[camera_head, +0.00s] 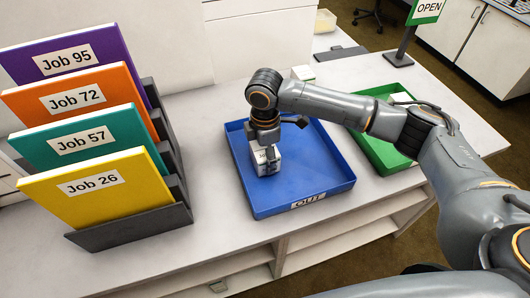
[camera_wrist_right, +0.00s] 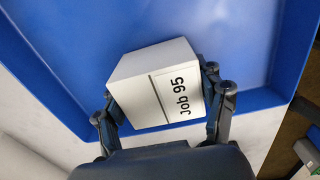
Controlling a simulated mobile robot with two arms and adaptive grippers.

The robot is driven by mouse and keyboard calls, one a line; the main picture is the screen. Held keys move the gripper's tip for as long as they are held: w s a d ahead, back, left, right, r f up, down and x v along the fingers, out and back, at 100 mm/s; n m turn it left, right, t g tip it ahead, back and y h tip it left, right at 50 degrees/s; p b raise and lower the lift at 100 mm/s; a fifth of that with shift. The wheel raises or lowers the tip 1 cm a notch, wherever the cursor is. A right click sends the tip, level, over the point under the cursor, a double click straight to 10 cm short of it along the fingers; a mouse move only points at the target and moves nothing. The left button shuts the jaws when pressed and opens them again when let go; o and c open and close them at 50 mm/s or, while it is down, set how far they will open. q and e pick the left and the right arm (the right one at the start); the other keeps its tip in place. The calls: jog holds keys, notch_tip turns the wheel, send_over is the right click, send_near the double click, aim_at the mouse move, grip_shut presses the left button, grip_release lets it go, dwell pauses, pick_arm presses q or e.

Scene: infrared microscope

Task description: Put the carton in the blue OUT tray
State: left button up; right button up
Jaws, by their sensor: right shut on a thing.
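The carton (camera_head: 266,160) is a small white box inside the outline of the blue OUT tray (camera_head: 315,182), in its left part. In the right wrist view the carton (camera_wrist_right: 157,82) shows a "Job 95" label and the blue tray floor (camera_wrist_right: 240,35) lies behind it. My right gripper (camera_head: 265,146) points down and is shut on the carton, with a finger on each side of it in the right wrist view (camera_wrist_right: 163,108). I cannot tell whether the carton's underside touches the tray floor. My left gripper is not in view.
A rack (camera_head: 130,228) with several coloured job folders, Job 95 to Job 26, stands at the left. A green tray (camera_head: 385,155) lies right of the blue one, partly behind my right arm. A green OPEN sign (camera_head: 426,10) stands at the back right.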

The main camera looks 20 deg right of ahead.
jog(key=o, duration=1.2)
jog(key=shift+f, duration=0.1)
notch_tip(320, 180, up, 12)
jog(key=shift+r+b, duration=0.15)
jog(key=shift+b, duration=0.85)
